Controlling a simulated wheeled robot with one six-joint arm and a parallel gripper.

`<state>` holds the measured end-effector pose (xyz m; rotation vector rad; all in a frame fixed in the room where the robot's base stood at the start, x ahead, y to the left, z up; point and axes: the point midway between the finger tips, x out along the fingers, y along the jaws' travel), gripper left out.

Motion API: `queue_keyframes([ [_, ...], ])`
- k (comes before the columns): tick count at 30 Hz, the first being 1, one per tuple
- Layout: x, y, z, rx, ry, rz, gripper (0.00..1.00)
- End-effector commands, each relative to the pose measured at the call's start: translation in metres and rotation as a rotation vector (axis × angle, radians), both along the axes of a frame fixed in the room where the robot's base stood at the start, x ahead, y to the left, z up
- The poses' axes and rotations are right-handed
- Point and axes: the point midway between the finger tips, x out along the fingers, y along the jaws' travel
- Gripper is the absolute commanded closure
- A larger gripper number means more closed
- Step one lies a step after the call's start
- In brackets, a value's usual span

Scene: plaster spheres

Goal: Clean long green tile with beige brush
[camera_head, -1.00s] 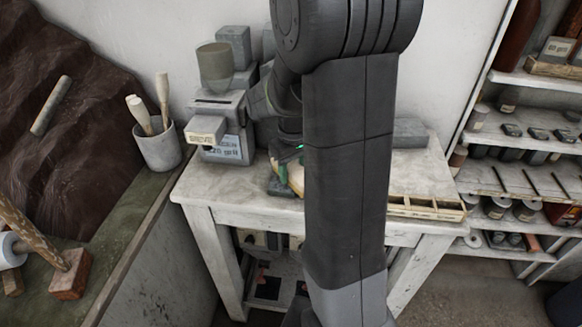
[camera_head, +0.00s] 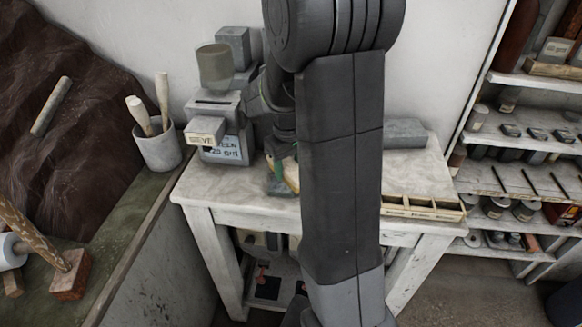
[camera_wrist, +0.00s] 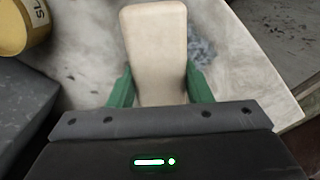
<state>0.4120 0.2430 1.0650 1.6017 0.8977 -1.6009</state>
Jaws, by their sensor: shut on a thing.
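My gripper (camera_wrist: 160,88) has green fingers and is shut on the beige brush (camera_wrist: 155,45), whose pale flat body points away from the wrist. In the head view my arm hides most of the gripper, and a bit of the brush (camera_head: 292,174) shows beside it over the white table. A small dark green piece (camera_head: 280,186) lies at the table's front, close to the brush; it may be the end of the long green tile. I cannot tell whether the brush touches it. In the wrist view a dark smudge shows just right of the brush, and the tile is not clear.
A grey box (camera_head: 222,125) with a label and a cup on it stands left on the white table (camera_head: 420,172). A shallow wooden tray (camera_head: 423,207) lies at the right front edge, a grey block (camera_head: 405,133) behind. A yellow container (camera_wrist: 22,25) is left in the wrist view.

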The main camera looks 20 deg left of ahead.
Motion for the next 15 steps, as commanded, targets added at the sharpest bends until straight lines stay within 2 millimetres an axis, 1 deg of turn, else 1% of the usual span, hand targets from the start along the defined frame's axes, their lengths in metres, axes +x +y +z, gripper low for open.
queue_keyframes([
  [7,0.009,0.014,0.0,0.001,-0.001,0.0,0.73],
  [15,0.009,0.014,-0.001,0.001,-0.001,0.0,0.73],
])
